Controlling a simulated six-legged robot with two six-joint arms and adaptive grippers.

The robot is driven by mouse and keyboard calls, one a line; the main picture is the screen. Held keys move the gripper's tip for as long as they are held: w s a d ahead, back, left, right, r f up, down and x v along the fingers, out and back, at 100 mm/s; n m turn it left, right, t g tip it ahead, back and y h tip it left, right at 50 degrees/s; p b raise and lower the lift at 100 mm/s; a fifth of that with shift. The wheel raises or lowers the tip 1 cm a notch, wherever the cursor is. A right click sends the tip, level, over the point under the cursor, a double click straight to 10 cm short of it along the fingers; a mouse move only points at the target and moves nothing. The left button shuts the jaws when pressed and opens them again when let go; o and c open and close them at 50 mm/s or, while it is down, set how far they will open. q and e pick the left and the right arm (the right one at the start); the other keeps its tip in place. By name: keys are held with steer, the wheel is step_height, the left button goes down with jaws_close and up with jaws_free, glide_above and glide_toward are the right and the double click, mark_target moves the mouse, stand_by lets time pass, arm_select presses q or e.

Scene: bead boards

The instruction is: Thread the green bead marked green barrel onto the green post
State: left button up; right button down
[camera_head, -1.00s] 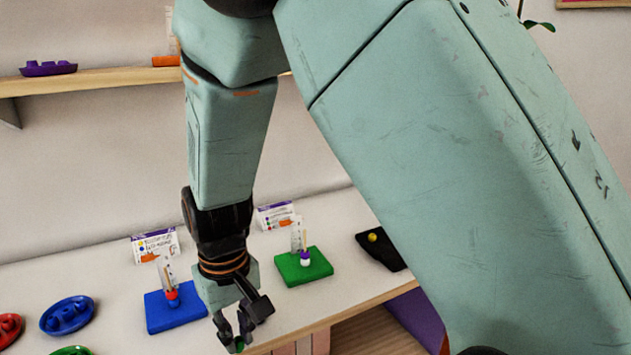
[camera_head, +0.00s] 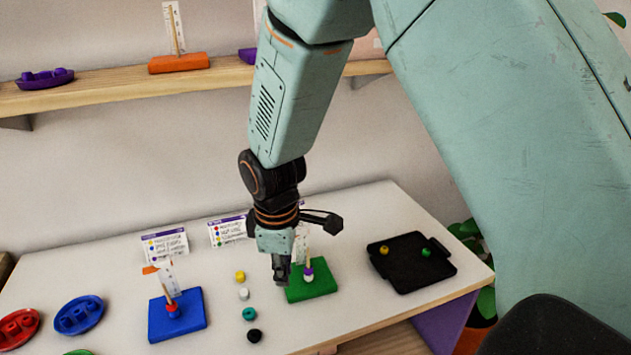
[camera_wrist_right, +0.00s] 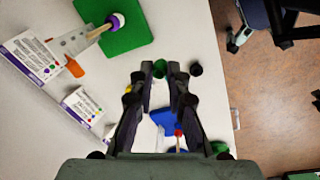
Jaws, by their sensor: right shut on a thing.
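My right gripper (camera_head: 282,270) is shut on a green bead (camera_wrist_right: 160,68), which shows between its fingertips in the wrist view. The bead is hidden in the head view. The gripper (camera_wrist_right: 160,76) points down, just left of the green board (camera_head: 322,286) in the head view. The board (camera_wrist_right: 120,38) has an upright post (camera_wrist_right: 98,33) carrying a white bead (camera_head: 308,278) and a purple bead (camera_head: 308,269). The held bead is apart from the post. My left gripper is not in view.
Loose yellow (camera_head: 240,277), white (camera_head: 244,293), teal (camera_head: 249,314) and black (camera_head: 254,336) beads lie left of the gripper. A blue board (camera_head: 190,322) with its own post stands farther left. A black tray (camera_head: 428,275) with yellow and green beads is at right. Cards stand behind.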

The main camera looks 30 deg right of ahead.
steer(key=w+d+r+n+t+y+p, duration=0.25)
steer(key=d+r+n+p, duration=0.55)
steer(key=n+p, duration=0.5)
steer(key=shift+n+g, duration=0.45)
steer(key=shift+n, duration=0.05)
steer(key=b+x, duration=0.5)
steer(key=shift+s+d+f, duration=0.1)
steer(key=shift+s+d, duration=0.15)
steer(key=shift+d, duration=0.1)
steer(key=shift+w+d+f, duration=0.1)
steer(key=shift+d+f, duration=0.05)
steer(key=shift+d, duration=0.1)
